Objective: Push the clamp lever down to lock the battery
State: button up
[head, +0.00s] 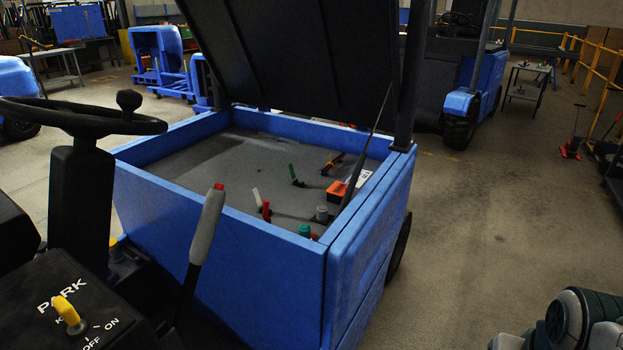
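A blue truck body (220,235) has its black lid (300,50) raised, showing a recessed grey top (200,170) that may be the battery. Several small levers and fittings stand at its right side: a green-tipped lever (293,173), a yellow and dark red lever (332,163), a white one (256,197) and a red one (266,209). The green and white ones stand roughly upright. I cannot tell which is the clamp lever. An orange block (337,190), a grey cap (321,213) and a green cap (304,230) are close by. My gripper is not in view.
A steering wheel (80,114), a grey lever with a red button (208,226) and a key panel (75,318) are at the left. A thin strut (369,140) crosses the compartment's right side. Open floor (490,220) lies right. My arm shows at the lower right.

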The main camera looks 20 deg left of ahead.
aim_at(266, 216)
jog(key=i, duration=1.15)
jog(key=u, duration=1.65)
